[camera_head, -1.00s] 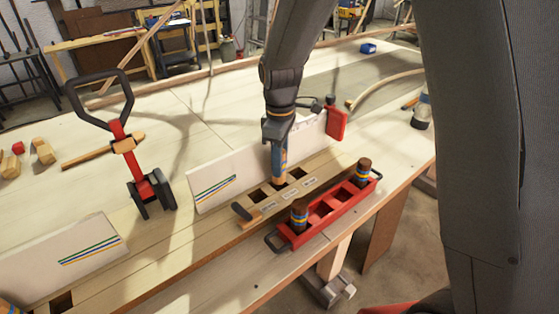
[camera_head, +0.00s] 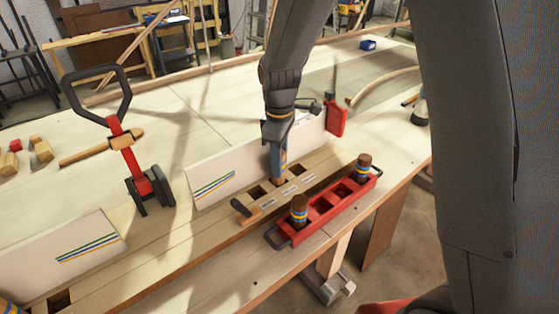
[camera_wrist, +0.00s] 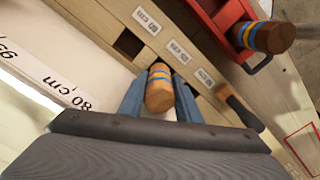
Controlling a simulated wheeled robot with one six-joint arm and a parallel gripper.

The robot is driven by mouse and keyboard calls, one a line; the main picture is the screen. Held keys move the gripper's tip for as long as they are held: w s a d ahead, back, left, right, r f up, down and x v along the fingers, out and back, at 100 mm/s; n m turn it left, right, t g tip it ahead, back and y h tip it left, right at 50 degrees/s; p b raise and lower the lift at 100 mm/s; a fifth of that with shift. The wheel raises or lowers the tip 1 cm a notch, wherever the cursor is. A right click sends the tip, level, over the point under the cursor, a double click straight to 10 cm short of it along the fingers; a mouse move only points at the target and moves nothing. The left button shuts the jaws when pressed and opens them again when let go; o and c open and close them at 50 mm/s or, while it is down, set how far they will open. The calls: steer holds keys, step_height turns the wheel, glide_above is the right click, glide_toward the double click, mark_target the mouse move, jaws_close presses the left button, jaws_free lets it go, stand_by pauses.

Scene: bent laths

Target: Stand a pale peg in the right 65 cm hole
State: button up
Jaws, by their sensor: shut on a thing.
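My gripper (camera_wrist: 160,101) is shut on a pale wooden peg (camera_wrist: 159,97) with blue and yellow bands, seen in the wrist view between the two blue fingers. In the wrist view, the peg is beside the middle label (camera_wrist: 179,52), which seems to read 65 cm.
A red tray (camera_head: 318,225) with two darker banded pegs (camera_head: 299,209) (camera_head: 363,167) stands in front of the block. A white board (camera_head: 212,187) rises behind it. A dark-handled tool (camera_head: 241,209) lies at the block's left end. A red-and-black tool (camera_head: 137,165) stands left.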

steer(key=shift+f+b, duration=0.3)
steer(key=shift+f, duration=0.35)
steer(key=o, duration=1.2)
steer(key=shift+c, duration=0.2)
steer(key=shift+r+p, duration=3.2)
steer(key=shift+r, duration=1.3)
steer(key=s+d+f+m+b, duration=0.3)
steer(key=s+d+m+b, duration=0.1)
steer(key=s+d+m, duration=0.2)
steer(key=s+d+f+m+t+b, duration=0.1)
steer(key=s+d+f+m+b, duration=0.2)
steer(key=s+d+m+b, duration=0.2)
steer(key=s+d+m, duration=0.2)
steer(key=s+d, duration=0.1)
steer(key=s, duration=0.1)
steer(key=shift+d+f+m, duration=0.15)
steer(key=shift+d+m, duration=0.15)
